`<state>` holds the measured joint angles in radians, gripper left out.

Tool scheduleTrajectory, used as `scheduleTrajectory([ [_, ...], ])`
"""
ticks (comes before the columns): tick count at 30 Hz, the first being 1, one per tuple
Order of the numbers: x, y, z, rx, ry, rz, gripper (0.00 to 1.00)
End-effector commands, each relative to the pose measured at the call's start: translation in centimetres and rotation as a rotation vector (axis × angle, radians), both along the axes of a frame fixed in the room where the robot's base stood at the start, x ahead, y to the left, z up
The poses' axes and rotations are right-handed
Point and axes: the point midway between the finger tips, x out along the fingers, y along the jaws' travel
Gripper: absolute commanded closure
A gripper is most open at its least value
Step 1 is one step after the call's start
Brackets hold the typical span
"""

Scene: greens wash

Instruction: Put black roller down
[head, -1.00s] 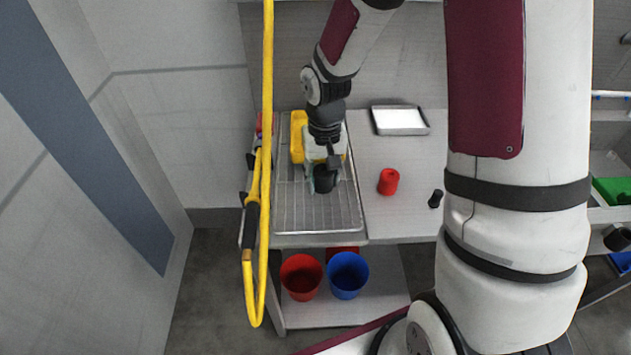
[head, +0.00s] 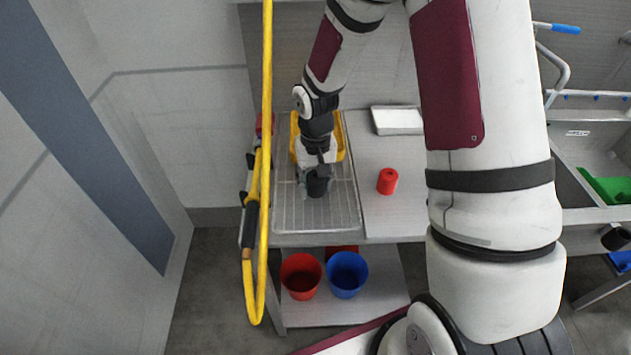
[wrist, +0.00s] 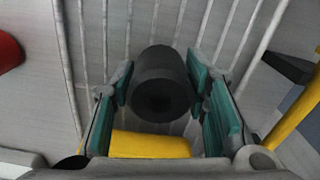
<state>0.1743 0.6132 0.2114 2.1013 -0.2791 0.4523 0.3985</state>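The black roller (head: 317,187) is a short dark cylinder over the ribbed drainboard (head: 318,218). In the wrist view the black roller (wrist: 160,85) stands between the two teal-padded fingers with its round end facing the camera. My gripper (head: 316,175) reaches down to it from the back, and in the wrist view my gripper (wrist: 160,85) has a fingertip close against each side of the roller. It looks shut on it. I cannot tell whether the roller's far end touches the ribs.
A yellow tub (head: 340,142) stands behind the gripper. A yellow hose (head: 267,90) hangs along the left edge. Red (head: 301,276) and blue (head: 347,274) buckets stand below.

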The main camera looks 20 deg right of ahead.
Motion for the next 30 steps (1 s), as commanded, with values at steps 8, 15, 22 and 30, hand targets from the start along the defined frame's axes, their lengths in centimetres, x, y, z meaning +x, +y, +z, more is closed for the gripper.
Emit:
scheduleTrajectory([
  [8, 0.0, 0.0, 0.0, 0.0, 0.0, 0.0, 0.41],
  [15, 0.1, 0.0, 1.1, 0.001, -0.003, -0.002, 0.41],
  [22, 0.2, 0.0, 5.3, -0.001, -0.007, -0.001, 0.41],
  [30, 0.1, 0.0, 10.4, -0.001, -0.004, -0.002, 0.41],
])
